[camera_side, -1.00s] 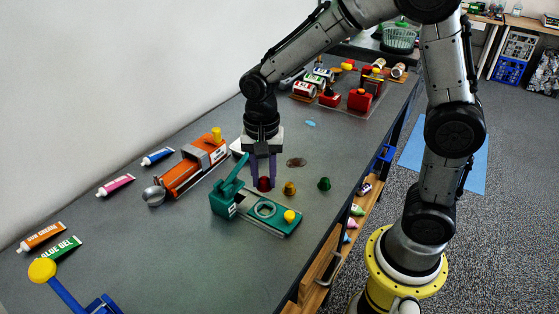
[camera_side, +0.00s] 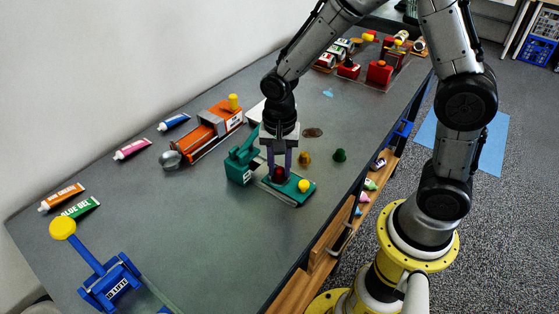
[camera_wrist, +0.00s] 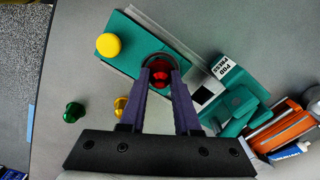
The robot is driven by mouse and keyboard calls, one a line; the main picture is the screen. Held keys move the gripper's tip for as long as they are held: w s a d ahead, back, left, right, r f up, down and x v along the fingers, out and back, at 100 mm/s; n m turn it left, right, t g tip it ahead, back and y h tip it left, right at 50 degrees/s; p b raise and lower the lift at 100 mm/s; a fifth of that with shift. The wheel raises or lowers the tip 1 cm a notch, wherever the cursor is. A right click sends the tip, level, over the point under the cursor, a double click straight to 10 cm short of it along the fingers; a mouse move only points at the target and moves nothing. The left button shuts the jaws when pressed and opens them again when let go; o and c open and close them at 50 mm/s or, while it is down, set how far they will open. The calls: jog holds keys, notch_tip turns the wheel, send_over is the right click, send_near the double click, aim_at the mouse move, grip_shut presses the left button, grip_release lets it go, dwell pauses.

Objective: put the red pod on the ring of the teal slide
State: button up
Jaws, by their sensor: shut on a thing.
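My gripper (camera_side: 279,175) points straight down and is shut on the red pod (camera_side: 279,174). The pod also shows between the purple fingertips in the wrist view (camera_wrist: 160,74). The teal slide (camera_wrist: 135,40), with a yellow knob (camera_wrist: 108,45), lies under the fingers, beside the teal press marked "POD PRESS" (camera_side: 241,162). The pod is over the slide's ring, whose dark edge (camera_wrist: 148,58) shows just around it. The rest of the ring is hidden by the pod and fingers. I cannot tell whether the pod touches the ring or hangs slightly above it.
A yellow pod (camera_side: 305,158) and a green pod (camera_side: 339,155) stand close on the right. An orange machine (camera_side: 208,130) is behind left. Several tubes (camera_side: 132,149) lie along the wall. A blue device (camera_side: 108,280) is at front left; the bench's front left is mostly clear.

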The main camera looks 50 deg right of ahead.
jog(key=shift+f, duration=0.1)
dwell(0.8)
jog(key=o, duration=1)
jog(key=shift+r, duration=3.55)
